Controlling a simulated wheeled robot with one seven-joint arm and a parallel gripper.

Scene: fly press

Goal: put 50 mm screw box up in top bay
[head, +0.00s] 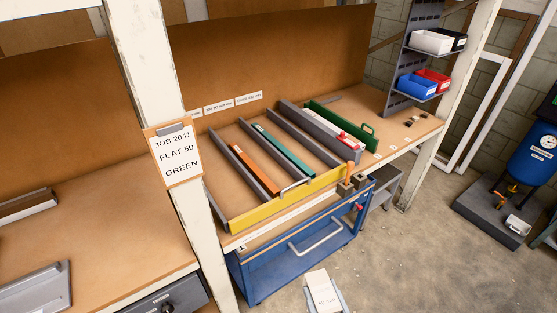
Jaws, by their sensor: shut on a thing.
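A white box (322,290) with a small printed label, which looks like the 50 mm screw box, shows at the bottom edge of the head view, over the floor in front of the blue cabinet. My gripper (324,307) is shut on it; only a little grey shows beside the box and the rest is cut off by the frame. A grey rack (409,62) stands at the back right of the bench. Its upper shelf carries a white bin (431,41) and a black bin. Its lower shelf carries a blue bin (415,87) and a red bin (436,78).
A bench (385,100) holds a yellow-fronted rack (285,200) with orange, teal and green tools. A white post (150,75) with a job card (175,152) stands at left. The blue cabinet (300,258) is below. Floor at right is clear up to a blue tank (536,150).

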